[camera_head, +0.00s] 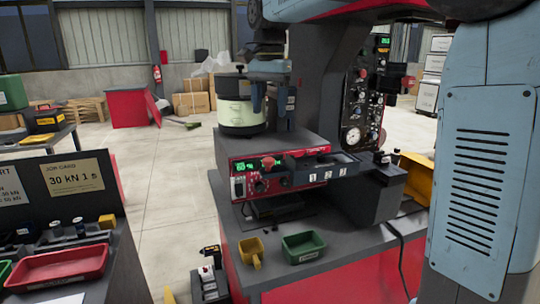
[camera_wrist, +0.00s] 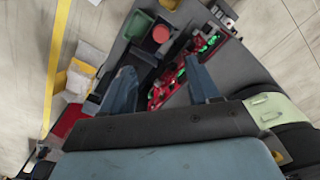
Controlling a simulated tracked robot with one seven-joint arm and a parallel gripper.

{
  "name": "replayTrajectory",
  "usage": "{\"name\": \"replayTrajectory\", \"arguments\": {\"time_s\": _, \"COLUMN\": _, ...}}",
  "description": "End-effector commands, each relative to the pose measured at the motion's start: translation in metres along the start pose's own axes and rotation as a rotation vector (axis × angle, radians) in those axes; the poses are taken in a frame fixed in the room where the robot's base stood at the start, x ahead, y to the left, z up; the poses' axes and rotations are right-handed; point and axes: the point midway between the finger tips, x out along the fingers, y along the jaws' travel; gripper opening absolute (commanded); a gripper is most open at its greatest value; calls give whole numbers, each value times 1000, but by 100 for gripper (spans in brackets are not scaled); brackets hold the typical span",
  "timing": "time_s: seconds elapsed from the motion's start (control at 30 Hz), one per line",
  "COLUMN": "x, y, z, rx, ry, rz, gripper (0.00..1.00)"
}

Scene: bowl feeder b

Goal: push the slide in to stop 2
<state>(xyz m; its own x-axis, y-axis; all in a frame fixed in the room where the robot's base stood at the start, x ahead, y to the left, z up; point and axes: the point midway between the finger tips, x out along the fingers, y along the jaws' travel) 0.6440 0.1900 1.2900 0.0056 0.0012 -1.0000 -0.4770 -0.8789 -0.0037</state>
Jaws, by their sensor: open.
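The press-side machine (camera_head: 285,160) has a red front panel with a green display and knobs. To the right of the panel is a dark block with small numbered plates (camera_head: 328,173), which looks like the slide's stop area. I cannot tell how far in the slide is or which part of it moves. My gripper (camera_head: 272,98) points down above the machine, between the cream bowl and the dark column, with nothing between its fingers. In the wrist view my gripper (camera_wrist: 160,88) has its fingers spread apart over the red panel (camera_wrist: 172,82). A round red knob (camera_wrist: 161,33) shows beyond.
The cream bowl (camera_head: 240,115) stands close left of my gripper. A gauge panel (camera_head: 362,105) stands at the right. A yellow scoop (camera_head: 251,250) and a green tray (camera_head: 303,246) lie on the bench in front. A red tray (camera_head: 60,268) is on the left table.

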Motion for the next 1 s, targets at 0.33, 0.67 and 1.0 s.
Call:
{"name": "replayTrajectory", "arguments": {"time_s": 0.33, "x": 31, "y": -3, "z": 0, "rx": 7, "ry": -7, "rz": 7, "gripper": 61}}
{"name": "replayTrajectory", "arguments": {"time_s": 0.67, "x": 90, "y": -3, "z": 0, "rx": 7, "ry": -7, "rz": 7, "gripper": 61}}
{"name": "replayTrajectory", "arguments": {"time_s": 1.0, "x": 132, "y": -3, "z": 0, "rx": 7, "ry": -6, "rz": 5, "gripper": 61}}
